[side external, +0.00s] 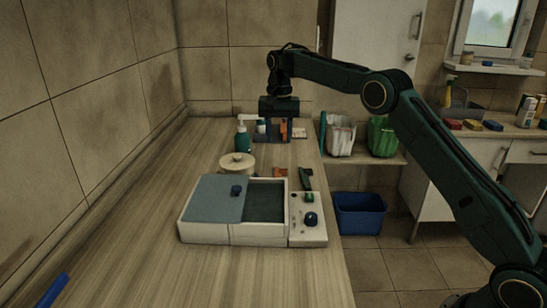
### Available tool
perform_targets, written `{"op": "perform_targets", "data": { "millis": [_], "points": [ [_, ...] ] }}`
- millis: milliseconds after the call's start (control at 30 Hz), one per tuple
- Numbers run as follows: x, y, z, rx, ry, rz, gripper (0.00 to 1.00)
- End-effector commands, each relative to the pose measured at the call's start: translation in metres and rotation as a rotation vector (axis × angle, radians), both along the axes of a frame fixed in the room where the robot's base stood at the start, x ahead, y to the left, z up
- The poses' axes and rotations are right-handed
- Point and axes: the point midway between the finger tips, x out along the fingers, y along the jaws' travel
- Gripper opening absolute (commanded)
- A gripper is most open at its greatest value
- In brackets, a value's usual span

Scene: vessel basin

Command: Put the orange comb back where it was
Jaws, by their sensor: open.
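My gripper (277,131) is at the far end of the counter, pointing down, with its jaws open. A small upright orange piece (283,130) shows beside or between its fingers; it may be the orange comb, but it is too small to be sure. I cannot tell whether the fingers touch it. Another flat orange-brown piece (280,172) lies on the counter just behind the white basin unit (206,232); its shape is also unclear. What lies directly behind the gripper is partly hidden.
A teal pump bottle (242,140) and a round cream-lidded pot (237,163) stand left of the gripper. A dark green handled item (305,179) lies behind the unit's knob panel. A blue stick (52,290) lies front left. The counter's left side is mostly clear.

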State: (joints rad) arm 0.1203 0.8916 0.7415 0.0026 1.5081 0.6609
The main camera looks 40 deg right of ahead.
Motion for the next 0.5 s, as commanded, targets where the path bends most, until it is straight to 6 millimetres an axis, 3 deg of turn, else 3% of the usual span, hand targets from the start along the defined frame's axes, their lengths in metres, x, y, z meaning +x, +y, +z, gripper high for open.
{"op": "perform_targets", "data": {
  "millis": [267, 500],
  "points": [
    [-0.015, 0.007, 0.028, -0.004, -0.031, 0.045, 0.41],
    [-0.052, 0.018, 0.073, -0.015, -0.086, 0.132, 0.41]
  ]
}}
